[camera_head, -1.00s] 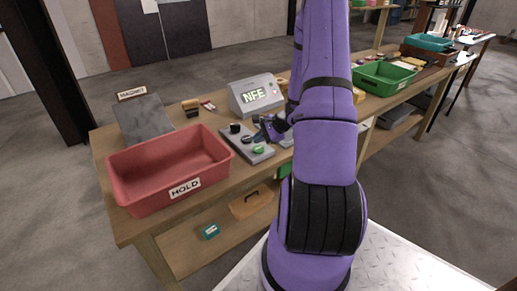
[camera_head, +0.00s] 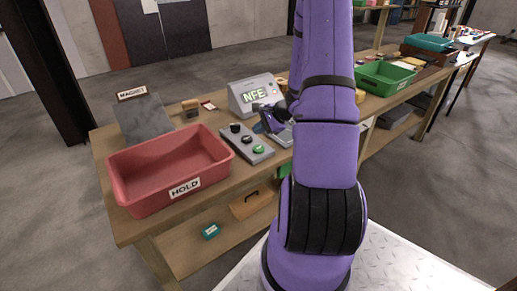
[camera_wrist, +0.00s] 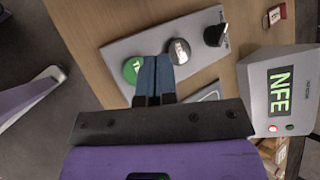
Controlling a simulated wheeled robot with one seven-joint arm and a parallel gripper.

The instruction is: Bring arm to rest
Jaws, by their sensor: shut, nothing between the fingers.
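My gripper (camera_head: 264,121) shows in the head view just left of my purple arm, between the control panel (camera_head: 262,156) and the display box (camera_head: 272,104). In the wrist view my gripper (camera_wrist: 155,63) has its two blue fingers together and empty. They appear in front of the panel (camera_wrist: 118,52), between its green button (camera_wrist: 132,70) and grey button (camera_wrist: 179,51). They look raised off the panel. A black knob (camera_wrist: 215,36) sits at the panel's far end. The display box reads NFE in both views. My arm hides part of the table.
A red HOLD bin (camera_head: 191,187) stands at the table's near left, with a grey MAGNET block (camera_head: 145,120) behind it. A green bin (camera_head: 373,85) stands right of my arm. Small items lie near the display. The wooden table (camera_head: 215,117) has some bare surface between them.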

